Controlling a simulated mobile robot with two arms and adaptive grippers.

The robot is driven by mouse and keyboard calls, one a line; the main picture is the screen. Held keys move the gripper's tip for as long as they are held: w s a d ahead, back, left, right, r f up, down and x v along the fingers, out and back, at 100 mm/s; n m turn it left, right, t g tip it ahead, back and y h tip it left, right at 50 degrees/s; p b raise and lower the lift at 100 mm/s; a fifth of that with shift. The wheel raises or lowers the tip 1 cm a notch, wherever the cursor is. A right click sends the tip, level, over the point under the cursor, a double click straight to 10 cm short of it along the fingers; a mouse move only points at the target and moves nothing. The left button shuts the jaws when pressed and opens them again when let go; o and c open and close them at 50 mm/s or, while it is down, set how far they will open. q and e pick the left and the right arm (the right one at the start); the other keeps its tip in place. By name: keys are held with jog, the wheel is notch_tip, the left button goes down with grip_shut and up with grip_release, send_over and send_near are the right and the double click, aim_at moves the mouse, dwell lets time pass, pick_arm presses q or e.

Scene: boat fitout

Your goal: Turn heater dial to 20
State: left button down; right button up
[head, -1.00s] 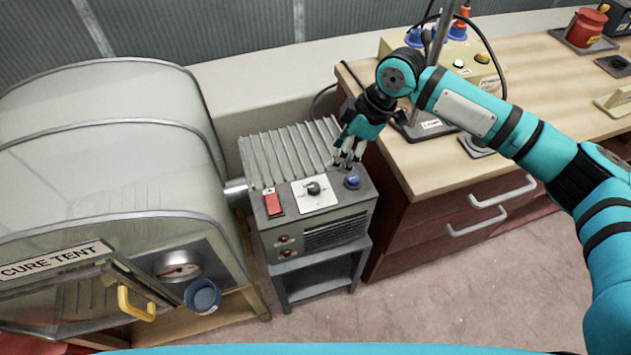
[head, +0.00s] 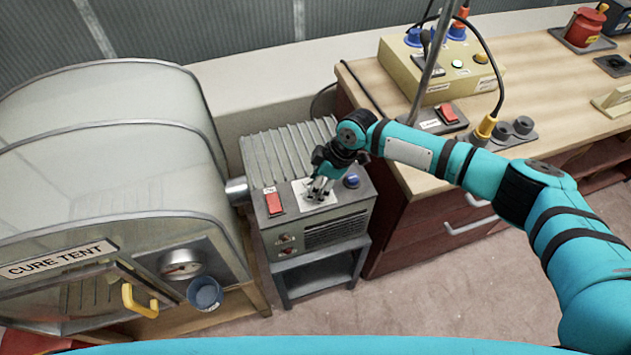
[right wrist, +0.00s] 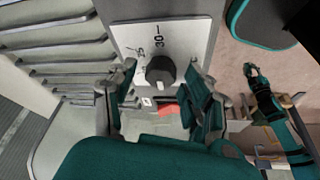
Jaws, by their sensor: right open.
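The heater (head: 335,225) is a grey ribbed box on a low stand, between the cure tent and the wooden bench. Its black dial sits on a white scale plate on top. In the right wrist view the dial (right wrist: 160,71) lies between my open fingers, and the plate (right wrist: 185,35) shows the marks 25 and 30. My right gripper (head: 318,194) is over the dial and hides most of it in the head view. In the right wrist view my right gripper (right wrist: 165,100) is open around the dial; contact is not clear.
A red switch (head: 274,203) and a blue knob (head: 351,181) flank the plate. The cure tent (head: 95,165) stands close on the left. The bench (head: 400,160) on the right carries a control box (head: 440,75) and a pole.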

grip_shut()
jog(key=shift+r+m+p, duration=0.2)
jog(key=shift+m+p, duration=0.3)
jog(key=shift+p, duration=0.3)
jog(key=m+t+p, duration=0.1)
jog(key=m+p, duration=0.2)
jog(key=m+t+p, duration=0.1)
jog(key=m+p, duration=0.1)
jog(key=p, duration=0.2)
jog(key=shift+s+a+r+m+h, duration=0.1)
jog(key=shift+s+r+m+h, duration=0.05)
jog(key=shift+m+h, duration=0.25)
jog(key=shift+m+t+h+p, duration=0.4)
jog(key=shift+m+t+p, duration=0.2)
jog(key=shift+m+p, duration=0.55)
jog(key=shift+f+m+h+p, duration=0.25)
jog(key=shift+m+p, duration=0.4)
jog(key=shift+m, duration=0.6)
jog(key=shift+t, duration=0.3)
grip_release()
